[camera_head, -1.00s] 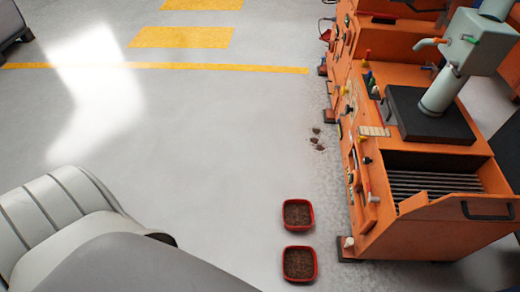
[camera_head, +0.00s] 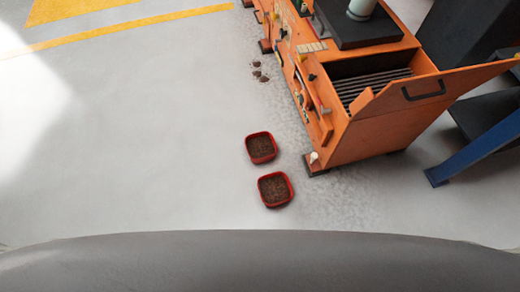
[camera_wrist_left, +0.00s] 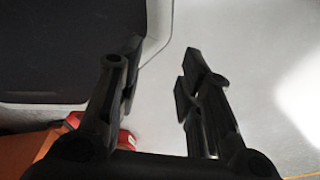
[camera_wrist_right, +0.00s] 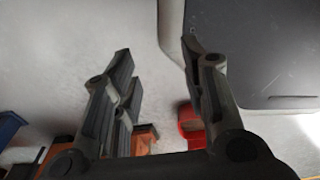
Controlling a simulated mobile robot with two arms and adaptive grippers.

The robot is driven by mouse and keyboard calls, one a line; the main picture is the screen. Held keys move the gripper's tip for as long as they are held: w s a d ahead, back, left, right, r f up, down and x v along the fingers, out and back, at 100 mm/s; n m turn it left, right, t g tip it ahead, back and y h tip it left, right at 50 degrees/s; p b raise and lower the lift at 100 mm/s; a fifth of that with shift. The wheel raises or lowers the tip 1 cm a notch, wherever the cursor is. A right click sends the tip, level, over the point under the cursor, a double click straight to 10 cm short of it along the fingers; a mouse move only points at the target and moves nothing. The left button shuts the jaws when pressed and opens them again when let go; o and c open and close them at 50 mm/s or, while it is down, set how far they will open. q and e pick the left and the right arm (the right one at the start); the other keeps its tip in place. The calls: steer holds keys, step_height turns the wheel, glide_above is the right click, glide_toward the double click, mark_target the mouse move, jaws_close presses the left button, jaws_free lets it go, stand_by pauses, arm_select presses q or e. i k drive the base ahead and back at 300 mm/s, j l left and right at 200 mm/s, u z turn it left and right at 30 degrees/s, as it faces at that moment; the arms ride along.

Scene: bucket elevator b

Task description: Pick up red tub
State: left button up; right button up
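Two red tubs filled with dark brown material stand on the floor in the head view, the farther tub (camera_head: 261,148) just left of and behind the nearer tub (camera_head: 275,189). My left gripper (camera_wrist_left: 160,68) is open and empty; red tub edges (camera_wrist_left: 126,139) show past its left finger, partly hidden. My right gripper (camera_wrist_right: 157,65) is open and empty, with part of a red tub (camera_wrist_right: 190,122) visible beyond its right finger. Neither gripper shows in the head view, and neither touches a tub.
An orange machine (camera_head: 385,125) with a slatted hopper and black handle stands right of the tubs. A blue support leg (camera_head: 475,150) is farther right. Small brown clumps (camera_head: 259,74) lie on the floor beyond the tubs. The floor left of the tubs is clear.

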mark_target(261, 147)
steer(key=i+j+z, duration=0.4)
steer(key=j, duration=0.3)
steer(key=i+j+z, duration=0.25)
steer(key=j, duration=0.15)
steer(key=i+j+z, duration=0.2)
steer(key=j, duration=0.2)
